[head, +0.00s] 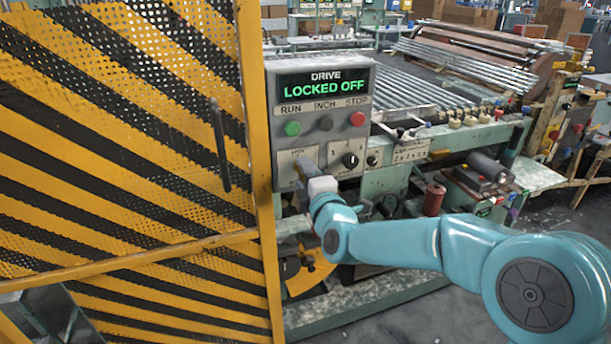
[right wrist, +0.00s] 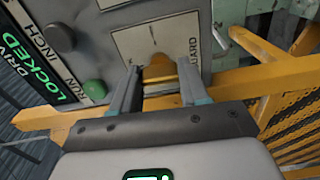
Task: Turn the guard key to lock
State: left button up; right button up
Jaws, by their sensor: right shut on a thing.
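The guard key (right wrist: 159,74), a brass-yellow piece, sits at the white guard plate (right wrist: 133,45) on the grey drive box. My right gripper (right wrist: 157,88) is shut on it, with one finger on each side. In the head view my right gripper (head: 300,168) reaches the lower left plate of the box from the right, and the key is hidden there. The key's exact angle against the plate's marks is hard to tell. My left gripper is not in view.
A yellow-and-black striped mesh guard (head: 120,130) with a yellow frame stands close at the left. A green button (head: 292,128), a dark knob (head: 325,123) and a red button (head: 357,118) sit above the key plate. A black selector (head: 350,160) is to its right.

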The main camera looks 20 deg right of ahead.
jog(key=shift+n, duration=0.4)
jog(key=o, duration=1.1)
jog(key=shift+c, duration=0.2)
jog(key=s+b, duration=0.1)
jog(key=s, duration=1.5)
jog(key=shift+s+d+b, duration=0.15)
jog(key=shift+d+b, duration=0.1)
jog(key=shift+b, duration=0.05)
